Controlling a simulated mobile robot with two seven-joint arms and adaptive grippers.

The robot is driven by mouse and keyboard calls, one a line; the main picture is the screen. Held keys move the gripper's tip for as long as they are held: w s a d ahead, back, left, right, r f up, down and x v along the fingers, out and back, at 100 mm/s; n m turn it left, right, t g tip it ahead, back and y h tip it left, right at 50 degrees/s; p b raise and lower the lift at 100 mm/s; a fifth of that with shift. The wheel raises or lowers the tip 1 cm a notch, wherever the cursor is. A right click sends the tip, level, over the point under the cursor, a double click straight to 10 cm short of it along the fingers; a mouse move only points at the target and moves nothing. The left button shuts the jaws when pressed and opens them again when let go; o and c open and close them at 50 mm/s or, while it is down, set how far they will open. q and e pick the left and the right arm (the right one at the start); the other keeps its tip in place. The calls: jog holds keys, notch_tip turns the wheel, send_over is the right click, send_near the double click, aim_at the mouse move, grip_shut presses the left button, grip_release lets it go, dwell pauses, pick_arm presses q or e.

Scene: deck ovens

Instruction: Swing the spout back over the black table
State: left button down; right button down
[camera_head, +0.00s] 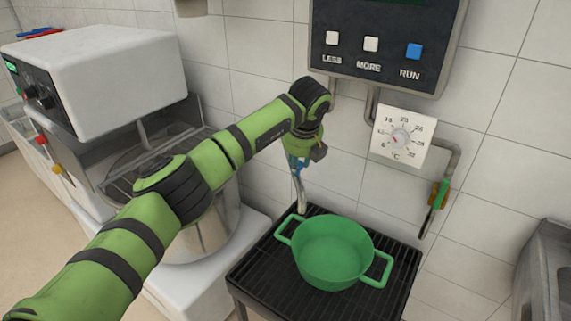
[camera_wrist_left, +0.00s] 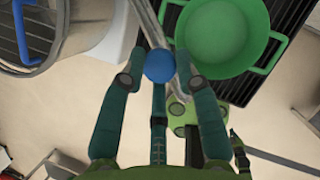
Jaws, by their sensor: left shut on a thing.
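The spout (camera_head: 300,192) is a grey metal tube hanging down by the back left edge of the black table (camera_head: 255,272). In the wrist view the spout (camera_wrist_left: 149,24) runs beside the green pot, with a round blue knob (camera_wrist_left: 159,66) at the fingertips. My left gripper (camera_wrist_left: 159,70) is shut on this knob, one finger on each side. In the head view my left gripper (camera_head: 298,163) is small and partly hidden by its own wrist. The green pot (camera_head: 333,252) stands upright on the black table. My right gripper is not in view.
A control box (camera_head: 385,45) with LESS, MORE and RUN buttons hangs on the tiled wall. Below it are a dial (camera_head: 403,137) and a pipe with a green-handled valve (camera_head: 438,196). A white mixer (camera_head: 95,75) with a steel bowl (camera_head: 200,235) stands left of the table.

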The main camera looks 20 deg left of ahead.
pick_arm(q)
jog(key=shift+w+d+r+n, duration=0.25)
jog(key=shift+w+d+n, duration=0.05)
jog(key=shift+d, duration=0.1)
jog(key=c, duration=1.2)
grip_release()
jog(key=o, duration=0.3)
jog(key=shift+w, duration=0.1)
jog(key=shift+d+f, duration=0.15)
jog(key=v, duration=1.2)
jog(key=shift+d, duration=0.2)
